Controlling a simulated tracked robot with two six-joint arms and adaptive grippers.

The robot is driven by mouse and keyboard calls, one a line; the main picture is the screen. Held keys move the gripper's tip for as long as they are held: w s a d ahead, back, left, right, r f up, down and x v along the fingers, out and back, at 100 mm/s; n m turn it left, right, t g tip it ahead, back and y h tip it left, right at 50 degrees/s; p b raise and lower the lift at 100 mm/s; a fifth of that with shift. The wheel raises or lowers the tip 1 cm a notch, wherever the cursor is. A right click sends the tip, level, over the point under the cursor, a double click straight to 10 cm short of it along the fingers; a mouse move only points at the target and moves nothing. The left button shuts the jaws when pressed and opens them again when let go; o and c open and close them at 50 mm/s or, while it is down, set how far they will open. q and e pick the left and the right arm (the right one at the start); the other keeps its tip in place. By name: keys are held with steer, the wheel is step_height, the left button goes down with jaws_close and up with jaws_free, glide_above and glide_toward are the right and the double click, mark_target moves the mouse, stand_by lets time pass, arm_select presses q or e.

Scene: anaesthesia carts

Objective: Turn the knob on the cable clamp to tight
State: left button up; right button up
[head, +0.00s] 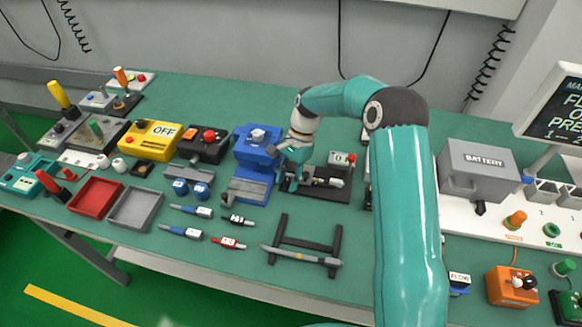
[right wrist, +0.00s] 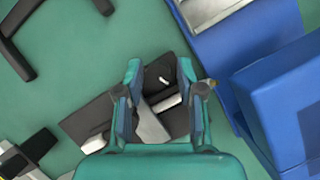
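A dark base plate (head: 342,194) with metal parts lies on the green bench, right of the blue vise; I take it to be the cable clamp. In the right wrist view its plate (right wrist: 88,122) runs under my gripper. A black knob with a white mark (right wrist: 164,78) shows between the fingertips, with a grey metal block beside it. My right gripper (head: 291,174) points down over the left part of the plate. In the right wrist view my right gripper (right wrist: 160,72) is open, its fingers on either side of the knob. I cannot tell whether they touch it. My left gripper is out of view.
The blue vise (head: 256,160) stands close on the left of my right gripper. A small grey box marked 0 (head: 342,158) sits just behind the plate. A black stand (head: 308,245) with a grey tool across it is in front. The grey battery box (head: 483,167) stands at right.

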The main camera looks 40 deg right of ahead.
steer(key=v, duration=1.1)
steer(key=shift+r, duration=0.3)
steer(key=shift+w+d, duration=0.1)
